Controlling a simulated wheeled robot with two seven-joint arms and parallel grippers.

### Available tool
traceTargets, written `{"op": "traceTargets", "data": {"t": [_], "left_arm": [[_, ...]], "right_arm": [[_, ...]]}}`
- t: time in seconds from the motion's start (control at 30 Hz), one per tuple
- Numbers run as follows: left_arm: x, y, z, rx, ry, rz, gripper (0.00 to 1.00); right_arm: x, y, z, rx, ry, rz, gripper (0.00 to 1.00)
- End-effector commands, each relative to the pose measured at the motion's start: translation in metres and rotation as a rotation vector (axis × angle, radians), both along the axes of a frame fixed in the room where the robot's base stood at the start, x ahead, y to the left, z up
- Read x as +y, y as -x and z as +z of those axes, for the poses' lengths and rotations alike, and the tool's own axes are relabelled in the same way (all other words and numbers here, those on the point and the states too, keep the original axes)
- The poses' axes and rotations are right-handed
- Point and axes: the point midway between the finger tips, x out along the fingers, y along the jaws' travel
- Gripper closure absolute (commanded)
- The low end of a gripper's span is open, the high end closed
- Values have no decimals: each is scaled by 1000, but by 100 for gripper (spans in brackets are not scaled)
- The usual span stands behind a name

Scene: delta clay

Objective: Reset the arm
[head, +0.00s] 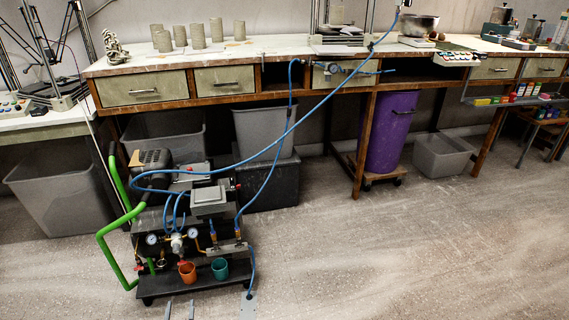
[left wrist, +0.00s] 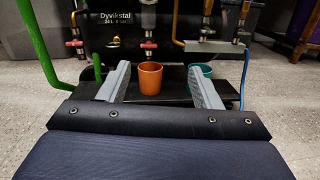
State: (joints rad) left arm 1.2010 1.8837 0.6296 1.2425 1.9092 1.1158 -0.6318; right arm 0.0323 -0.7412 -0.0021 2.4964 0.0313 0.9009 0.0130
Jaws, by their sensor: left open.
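My left gripper (head: 180,309) is at the bottom edge of the head view, in front of the black cart. In the left wrist view its two grey fingers (left wrist: 159,70) are spread apart with nothing held between them. An orange cup (left wrist: 149,78) shows between the fingers, farther off on the cart's lower shelf. A teal cup (left wrist: 200,71) is partly hidden behind the right finger. Both the orange cup (head: 187,272) and the teal cup (head: 220,268) also show in the head view. My right gripper is not seen.
The cart (head: 200,284) carries gauges, valves, blue hoses and a green handle (head: 112,240). A blue hose rises to the workbench (head: 262,48). Grey bins, a purple barrel (head: 390,132) and a clear-looking bin (head: 441,155) stand below it. The floor at right is open.

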Motion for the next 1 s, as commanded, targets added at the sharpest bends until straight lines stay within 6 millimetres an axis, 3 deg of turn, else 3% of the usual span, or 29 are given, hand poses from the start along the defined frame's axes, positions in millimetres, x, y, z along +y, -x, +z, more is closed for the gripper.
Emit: {"op": "traceTargets", "data": {"t": [0.17, 0.37, 0.47, 0.63, 0.77, 1.0], "left_arm": [[-7, -13, 30, -43, -56, -93, 42], [-25, -31, 83, -114, -158, -259, 42], [-41, -38, 119, -158, -232, -374, 42], [-83, -40, 196, -245, -417, -647, 42], [-127, -20, 262, -303, -621, -916, 42], [-182, 53, 349, -329, -1034, -1330, 42]], "right_arm": [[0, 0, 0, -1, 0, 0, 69], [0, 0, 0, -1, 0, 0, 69], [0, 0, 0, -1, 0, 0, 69], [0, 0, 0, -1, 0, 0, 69], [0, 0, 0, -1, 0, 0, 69], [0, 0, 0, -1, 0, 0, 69]]}}
